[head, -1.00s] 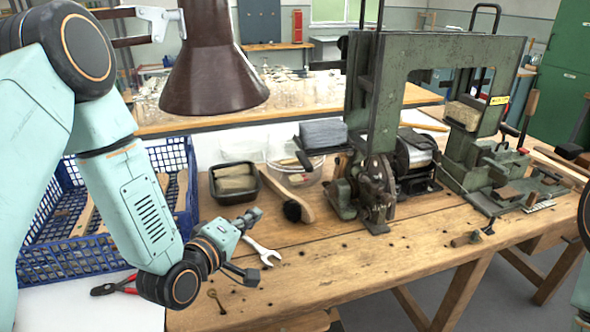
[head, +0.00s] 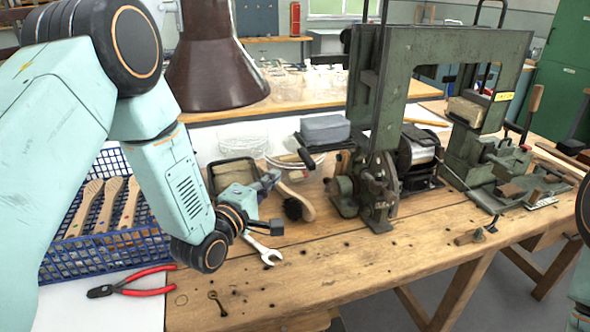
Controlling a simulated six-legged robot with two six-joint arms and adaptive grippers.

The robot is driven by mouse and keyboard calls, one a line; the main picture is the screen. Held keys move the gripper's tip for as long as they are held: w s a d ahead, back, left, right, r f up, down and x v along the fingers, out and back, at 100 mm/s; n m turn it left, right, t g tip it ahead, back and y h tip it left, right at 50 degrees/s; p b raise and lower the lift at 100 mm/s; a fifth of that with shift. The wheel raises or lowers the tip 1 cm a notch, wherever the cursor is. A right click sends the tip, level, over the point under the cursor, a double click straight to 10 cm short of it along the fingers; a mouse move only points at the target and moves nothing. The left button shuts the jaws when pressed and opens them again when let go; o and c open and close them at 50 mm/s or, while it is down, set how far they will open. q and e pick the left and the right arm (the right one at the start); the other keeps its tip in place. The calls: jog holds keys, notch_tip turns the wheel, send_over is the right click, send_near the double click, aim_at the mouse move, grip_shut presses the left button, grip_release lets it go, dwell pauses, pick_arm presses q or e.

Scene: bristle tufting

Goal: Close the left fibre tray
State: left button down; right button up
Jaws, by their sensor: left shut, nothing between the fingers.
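The left fibre tray (head: 302,143) sticks out at the left side of the green tufting machine (head: 384,80). A grey block of fibre (head: 325,128) lies on it, and a dark handle points toward the front. My left gripper (head: 273,178) is shut and empty, low over the bench, to the left of and nearer than the tray, and apart from it. It partly hides a black pan (head: 222,165) of pale fibre. My right gripper is out of view; only part of my right arm shows at the right edge.
A wooden brush (head: 300,203), a wrench (head: 265,252) and red pliers (head: 135,284) lie near my left gripper. A blue crate (head: 112,252) with wooden handles stands left. A dark lamp shade (head: 215,70) hangs above. The front bench is mostly clear.

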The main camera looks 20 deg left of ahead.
aim_at(303, 160)
pick_arm(q)
jog(key=w+d, duration=0.2)
jog(key=w, duration=0.1)
jog(key=w+d, duration=0.1)
jog(key=w, duration=0.1)
jog(key=shift+w+d, duration=0.1)
jog(key=shift+d, duration=0.15)
jog(key=shift+w+d, duration=0.1)
jog(key=shift+d, duration=0.1)
jog(key=shift+d+r, duration=0.15)
jog(key=shift+a, duration=0.2)
